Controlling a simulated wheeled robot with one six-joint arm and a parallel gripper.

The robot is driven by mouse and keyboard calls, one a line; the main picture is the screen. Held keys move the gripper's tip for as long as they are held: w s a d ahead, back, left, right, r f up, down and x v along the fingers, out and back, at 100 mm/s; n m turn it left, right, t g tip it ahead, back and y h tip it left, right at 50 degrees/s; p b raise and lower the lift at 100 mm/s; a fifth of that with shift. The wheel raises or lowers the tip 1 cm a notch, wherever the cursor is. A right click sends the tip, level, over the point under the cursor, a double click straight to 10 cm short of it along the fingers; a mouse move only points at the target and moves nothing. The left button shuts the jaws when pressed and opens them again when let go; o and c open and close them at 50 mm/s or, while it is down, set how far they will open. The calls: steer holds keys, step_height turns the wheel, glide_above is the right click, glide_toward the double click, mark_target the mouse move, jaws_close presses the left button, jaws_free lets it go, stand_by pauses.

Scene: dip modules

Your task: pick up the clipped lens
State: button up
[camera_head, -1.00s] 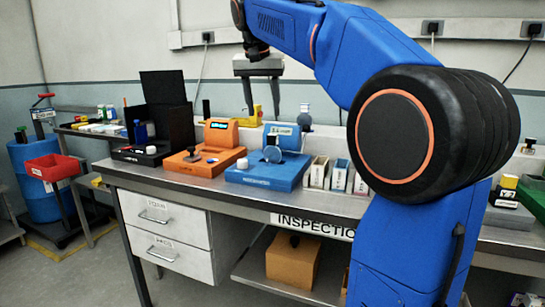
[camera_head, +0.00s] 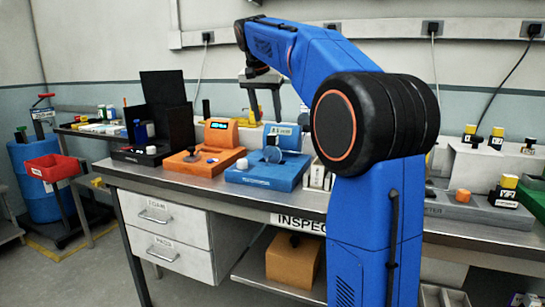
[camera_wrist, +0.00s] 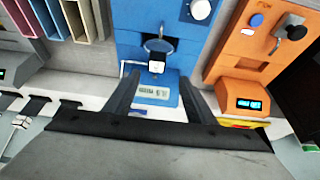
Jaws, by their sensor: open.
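The clipped lens (camera_head: 272,154), a round clear disc with a dark rim, stands on the blue device (camera_head: 262,180) on the bench. In the wrist view the lens (camera_wrist: 158,45) shows as a ring over the blue base, with a small white and black clip (camera_wrist: 156,66) beside it. My gripper (camera_head: 264,112) is open and empty, pointing down above and behind the blue device. In the wrist view its two fingers (camera_wrist: 160,82) are spread apart, with the clip and lens beyond the gap between them. The fingers do not appear to touch either.
An orange device (camera_head: 205,160) with a display stands left of the blue one, with a black open case (camera_head: 165,110) further left. Upright cards or bins (camera_head: 318,172) stand close right. My arm covers the bench further right. A yellow item lies behind the devices.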

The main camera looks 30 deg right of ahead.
mark_target(272, 135)
steer(key=x, duration=0.3)
steer(key=shift+d+f, duration=0.1)
steer(key=shift+f, duration=0.15)
steer(key=shift+s+x, duration=0.15)
steer(key=shift+x, duration=1.2)
steer(key=shift+s+x, duration=0.2)
steer(key=shift+x, duration=1.1)
steer(key=shift+d, duration=0.1)
jaws_close()
